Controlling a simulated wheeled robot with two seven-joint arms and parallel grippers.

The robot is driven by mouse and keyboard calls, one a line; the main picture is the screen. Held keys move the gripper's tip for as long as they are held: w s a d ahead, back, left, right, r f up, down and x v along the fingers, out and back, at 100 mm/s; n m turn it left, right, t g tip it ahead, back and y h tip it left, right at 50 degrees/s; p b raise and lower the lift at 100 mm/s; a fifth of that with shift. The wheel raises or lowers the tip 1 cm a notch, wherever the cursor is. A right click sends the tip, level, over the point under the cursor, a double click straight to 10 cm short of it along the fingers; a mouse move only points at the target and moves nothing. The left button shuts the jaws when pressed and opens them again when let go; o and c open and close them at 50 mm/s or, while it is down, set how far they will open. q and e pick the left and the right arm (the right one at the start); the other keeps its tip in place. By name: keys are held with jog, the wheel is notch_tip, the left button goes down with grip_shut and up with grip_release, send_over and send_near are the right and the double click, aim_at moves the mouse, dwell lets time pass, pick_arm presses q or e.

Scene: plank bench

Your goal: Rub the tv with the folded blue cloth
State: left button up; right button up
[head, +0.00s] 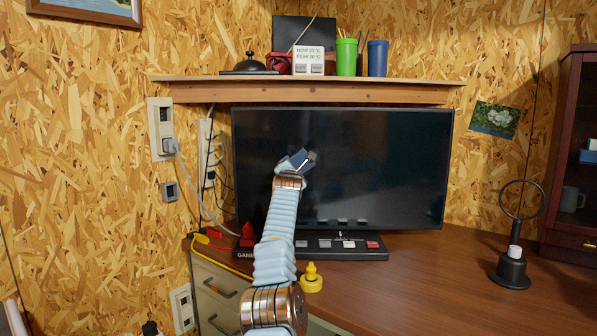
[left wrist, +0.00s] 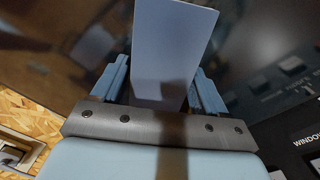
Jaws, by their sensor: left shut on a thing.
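The tv (head: 385,165) is a wide black screen standing at the back of the desk under a shelf. My left gripper (head: 297,162) is raised in front of the left half of the screen. It is shut on the folded blue cloth (head: 291,162), a flat blue piece. In the left wrist view the cloth (left wrist: 172,50) stands out between the two fingers, with the dark tv screen (left wrist: 255,40) behind it. I cannot tell whether the cloth touches the screen. My right gripper is not in view.
A black panel with buttons (head: 372,254) lies at the tv's foot. A yellow bottle (head: 312,280) stands near my left arm. A black ring stand (head: 511,268) is at the right. A shelf (head: 310,91) with cups hangs above. The desk's right front is clear.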

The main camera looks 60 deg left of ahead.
pick_arm(q)
jog(key=shift+a+r, duration=0.1)
jog(key=shift+s+a, duration=0.6)
jog(key=shift+s, duration=0.2)
jog(key=shift+s+a, duration=0.55)
jog(key=shift+s, duration=0.25)
jog(key=b+v, duration=0.6)
jog(key=b, duration=0.3)
